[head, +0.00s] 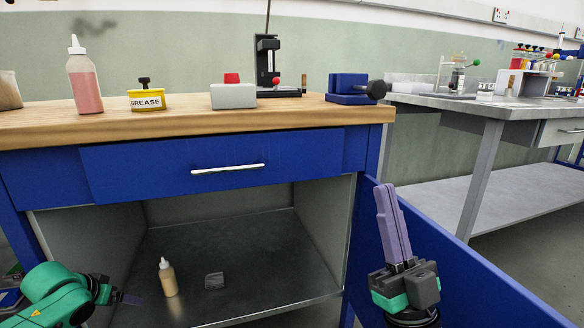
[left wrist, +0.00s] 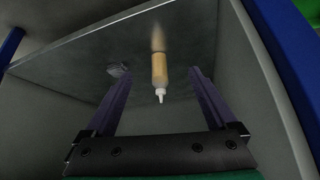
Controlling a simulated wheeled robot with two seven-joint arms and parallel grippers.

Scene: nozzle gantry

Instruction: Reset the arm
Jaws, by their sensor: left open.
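My left gripper (head: 132,298) is low at the left in the head view, at the front of the open cabinet. In the left wrist view its two purple fingers (left wrist: 160,82) stand wide apart with nothing gripped. A tan squeeze bottle with a white tip (head: 168,277) stands on the cabinet floor, to the right of that gripper. In the left wrist view the bottle (left wrist: 160,70) appears upside down, beyond and between the fingers. My right gripper (head: 385,188) points up in front of the blue door, its purple fingers together with nothing visible between them.
A small grey item (head: 214,281) lies beside the bottle. The open blue door (head: 455,262) stands at the right. The wooden bench top (head: 190,115) holds a pink bottle (head: 84,82), a grease tin (head: 147,98), a grey block (head: 234,96) and a blue device (head: 350,87). A metal table (head: 500,107) stands further right.

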